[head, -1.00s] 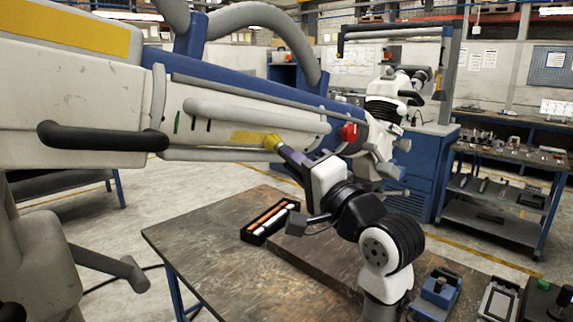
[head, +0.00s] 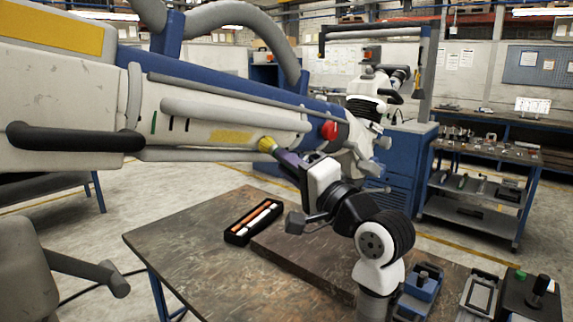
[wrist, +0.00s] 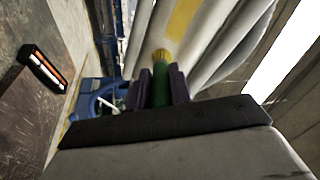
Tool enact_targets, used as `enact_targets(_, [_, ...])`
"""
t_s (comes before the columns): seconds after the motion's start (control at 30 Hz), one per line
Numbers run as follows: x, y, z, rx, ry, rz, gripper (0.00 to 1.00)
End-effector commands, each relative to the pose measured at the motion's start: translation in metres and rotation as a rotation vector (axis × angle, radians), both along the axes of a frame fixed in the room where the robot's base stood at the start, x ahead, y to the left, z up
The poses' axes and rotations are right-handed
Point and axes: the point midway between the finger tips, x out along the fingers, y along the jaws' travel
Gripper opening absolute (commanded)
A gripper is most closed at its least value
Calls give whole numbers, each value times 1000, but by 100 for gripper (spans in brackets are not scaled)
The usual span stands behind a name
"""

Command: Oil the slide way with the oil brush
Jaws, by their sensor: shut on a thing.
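My gripper (head: 290,160) is shut on the oil brush. Contact is not certain. In the wrist view the brush's green handle (wrist: 161,92) sits between the two fingers (wrist: 162,84), with the yellow bristles ahead of it. A yellow strip (head: 230,136), seemingly the slide way, runs along the pale arm just left of the bristles. It also shows in the wrist view (wrist: 184,20).
The workbench (head: 190,240) below holds a black tray (head: 237,236) with orange and white sticks. A blue vise-like device (head: 420,288) and a control box stand at its right. A red knob (head: 329,130) juts from the microscope arm right of the brush.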

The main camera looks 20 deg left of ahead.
Motion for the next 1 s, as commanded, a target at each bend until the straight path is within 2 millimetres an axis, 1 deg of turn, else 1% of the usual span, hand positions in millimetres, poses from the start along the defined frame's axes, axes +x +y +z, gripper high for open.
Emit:
enact_targets(0.1, [-5, -9, -9, 0, -1, -2, 0])
enact_targets(0.5, [-20, -36, -29, 0, -1, -2, 0])
enact_targets(0.83, [-22, -38, -29, 0, -1, -1, 0])
enact_targets(1.0, [-25, -44, -35, 0, 1, -1, 0])
